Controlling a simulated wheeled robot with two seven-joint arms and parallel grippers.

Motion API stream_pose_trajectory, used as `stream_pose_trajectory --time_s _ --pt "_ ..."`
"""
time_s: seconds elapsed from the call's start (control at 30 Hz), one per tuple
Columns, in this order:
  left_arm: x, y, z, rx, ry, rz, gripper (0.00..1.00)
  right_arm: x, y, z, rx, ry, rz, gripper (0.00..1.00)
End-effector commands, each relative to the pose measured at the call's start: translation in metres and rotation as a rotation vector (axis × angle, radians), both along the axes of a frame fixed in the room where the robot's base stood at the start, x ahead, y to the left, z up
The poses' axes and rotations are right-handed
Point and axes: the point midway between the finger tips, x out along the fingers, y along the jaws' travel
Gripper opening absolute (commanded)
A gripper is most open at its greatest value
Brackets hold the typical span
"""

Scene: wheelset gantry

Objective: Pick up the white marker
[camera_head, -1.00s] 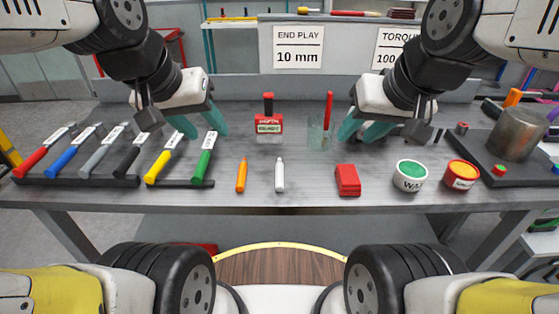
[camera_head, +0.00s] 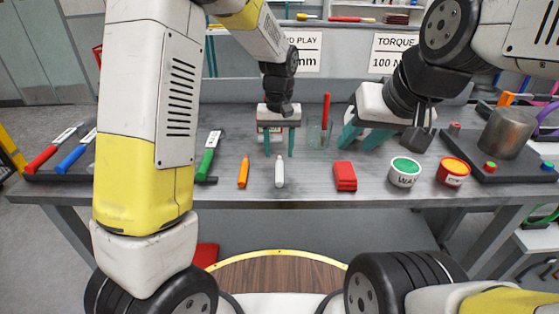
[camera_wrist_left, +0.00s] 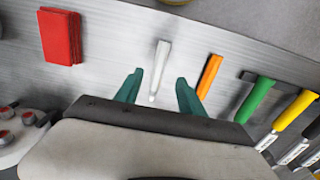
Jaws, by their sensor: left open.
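The white marker (camera_head: 280,172) lies on the grey table near its front edge, between an orange marker (camera_head: 243,172) and a red block (camera_head: 345,176). My left gripper (camera_head: 279,152) is open and empty, its teal fingers pointing down behind and above the white marker. In the left wrist view the white marker (camera_wrist_left: 160,68) shows just beyond the gap between the open fingers (camera_wrist_left: 158,88), apart from them. My right gripper (camera_head: 360,137) is open and empty over the table, to the right of a clear cup (camera_head: 319,135).
A green tub (camera_head: 405,172) and a red-yellow tub (camera_head: 453,171) stand at the right. A green-handled tool (camera_head: 208,157) and others lie on a dark rack at the left. A red pen (camera_head: 326,108) stands in the cup. My left arm hides part of the rack.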

Motion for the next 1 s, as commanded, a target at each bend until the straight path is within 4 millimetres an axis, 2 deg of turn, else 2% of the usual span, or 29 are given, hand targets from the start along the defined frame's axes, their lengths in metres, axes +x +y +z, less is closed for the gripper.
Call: stream_pose_trajectory --time_s 0.53,0.83,0.87,1.0 --pt "0.001 -0.001 -0.070 0.002 0.003 -0.001 0.46 0.000 0.000 0.000 0.000 0.000 0.000 0.36" --pt "0.002 -0.001 -0.076 0.001 0.000 -0.001 0.46 0.000 0.000 0.000 0.000 0.000 0.000 0.36" --pt "0.002 -0.001 -0.076 0.001 0.000 -0.001 0.45 0.000 0.000 0.000 0.000 0.000 0.000 0.36" --pt "0.002 -0.001 -0.076 0.001 0.000 -0.001 0.17 0.000 0.000 0.000 0.000 0.000 0.000 0.36"
